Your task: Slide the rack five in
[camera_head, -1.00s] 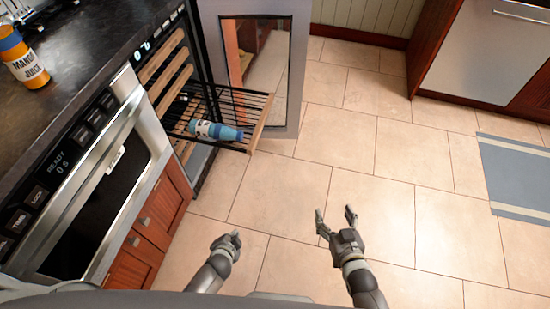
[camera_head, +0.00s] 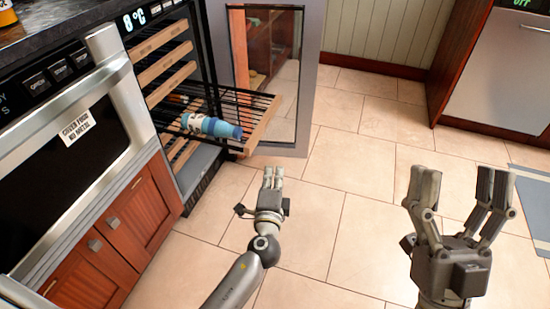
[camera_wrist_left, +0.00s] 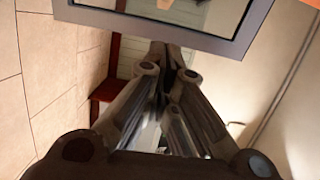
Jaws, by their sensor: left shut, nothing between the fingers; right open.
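In the head view one wire rack with a wooden front (camera_head: 262,125) is slid out of the wine cooler. A blue bottle with a white label (camera_head: 212,126) lies on it. Other wooden-fronted racks (camera_head: 165,71) sit inside the cooler above it. My left gripper (camera_head: 273,173) is shut and empty, in front of the pulled-out rack and apart from it. In the left wrist view its fingers (camera_wrist_left: 172,72) are together. My right gripper (camera_head: 457,185) is open and empty over the floor at the right.
The cooler's door (camera_head: 308,75) stands open behind the rack. A microwave (camera_head: 70,135) and red wooden cabinet doors (camera_head: 140,215) are at the left. Tiled floor (camera_head: 350,170) is clear in the middle. A blue-grey mat (camera_head: 535,200) lies at the right.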

